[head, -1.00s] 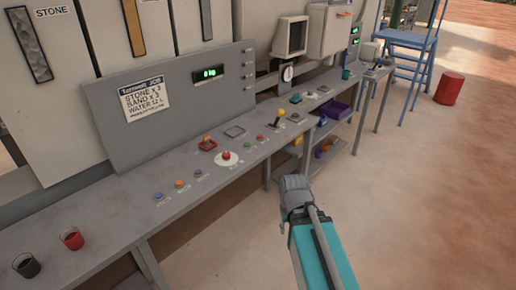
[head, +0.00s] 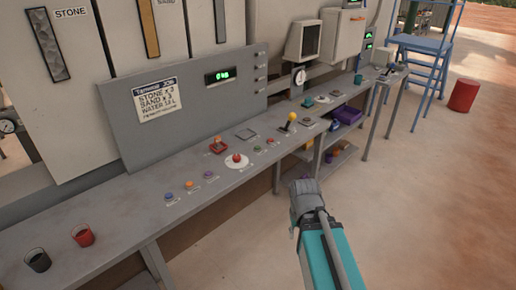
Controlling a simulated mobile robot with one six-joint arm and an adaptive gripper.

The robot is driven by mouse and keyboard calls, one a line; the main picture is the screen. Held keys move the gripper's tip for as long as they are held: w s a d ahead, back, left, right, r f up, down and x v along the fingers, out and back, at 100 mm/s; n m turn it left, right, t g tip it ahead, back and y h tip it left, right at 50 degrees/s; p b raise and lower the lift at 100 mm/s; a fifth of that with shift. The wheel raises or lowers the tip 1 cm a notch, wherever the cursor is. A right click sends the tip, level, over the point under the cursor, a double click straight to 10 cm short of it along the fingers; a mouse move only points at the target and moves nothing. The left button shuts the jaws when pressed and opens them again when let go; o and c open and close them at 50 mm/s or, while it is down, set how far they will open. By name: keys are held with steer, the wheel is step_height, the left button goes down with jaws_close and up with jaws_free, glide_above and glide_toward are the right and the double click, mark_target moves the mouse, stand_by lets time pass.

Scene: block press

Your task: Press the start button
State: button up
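Several small buttons sit on the long grey bench (head: 120,222). A blue button (head: 169,197), an orange button (head: 189,185) and a purple button (head: 208,175) stand in a row. A red button (head: 237,158) sits on a white disc. A small green button (head: 257,149) and a small red button (head: 270,141) are to its right. Their labels are too small to read, so I cannot tell which is start. The grey end of my arm (head: 308,198) is in front of the bench, apart from the buttons. I cannot make out gripper fingers.
A lever with a yellow knob (head: 292,117) and a red-framed switch (head: 218,147) stand on the bench. A black cup (head: 38,260) and a red cup (head: 82,236) are at the near left. Open floor lies right, with a red bin (head: 463,95) and blue ladder (head: 424,48).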

jaws_close()
stand_by(1.3)
